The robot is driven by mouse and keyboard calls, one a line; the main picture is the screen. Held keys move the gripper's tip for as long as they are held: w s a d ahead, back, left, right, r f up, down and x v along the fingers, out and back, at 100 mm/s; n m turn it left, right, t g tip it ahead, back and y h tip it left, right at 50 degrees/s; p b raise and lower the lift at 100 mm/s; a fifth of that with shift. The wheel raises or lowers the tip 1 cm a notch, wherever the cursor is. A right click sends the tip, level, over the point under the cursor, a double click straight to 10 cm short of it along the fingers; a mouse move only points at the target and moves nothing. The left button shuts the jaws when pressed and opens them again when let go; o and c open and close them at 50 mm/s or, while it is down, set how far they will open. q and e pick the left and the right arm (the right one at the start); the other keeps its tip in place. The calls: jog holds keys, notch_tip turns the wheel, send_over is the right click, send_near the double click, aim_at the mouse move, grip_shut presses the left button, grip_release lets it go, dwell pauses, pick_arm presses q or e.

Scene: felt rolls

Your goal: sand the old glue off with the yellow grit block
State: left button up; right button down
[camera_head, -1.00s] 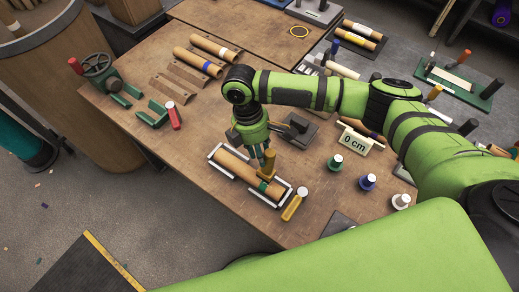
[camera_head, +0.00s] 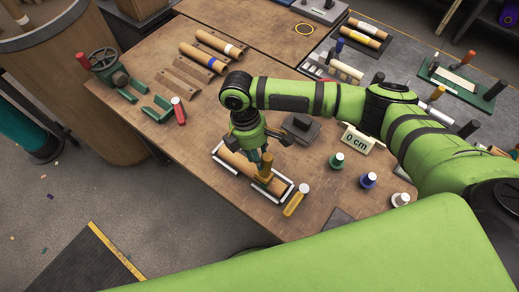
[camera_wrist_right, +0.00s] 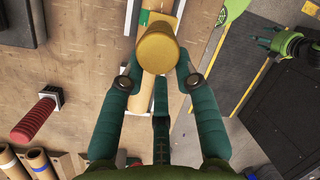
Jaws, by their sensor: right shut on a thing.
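My right gripper (camera_head: 263,157) is shut on the yellow grit block (camera_head: 267,168), which has a round knob top. I cannot make out old glue. My left gripper (camera_wrist_right: 268,38) is far off at the right wrist view's upper right, its fingers apart, seemingly empty.
A yellow-handled tool (camera_head: 295,200) lies close beside the cradle's near end. A green vise (camera_head: 108,68) is at the table's left. The table's front left is bare.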

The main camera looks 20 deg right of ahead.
jog(key=shift+d, duration=0.1)
jog(key=shift+w+d+f, duration=0.3)
jog(key=shift+w+d, duration=0.45)
jog(key=shift+d, duration=0.15)
jog(key=shift+s+a, duration=0.1)
jog(key=shift+s+a+r+p, duration=0.25)
jog(key=shift+s+a+p, duration=0.5)
jog(key=shift+a, duration=0.15)
jog(key=shift+w, duration=0.15)
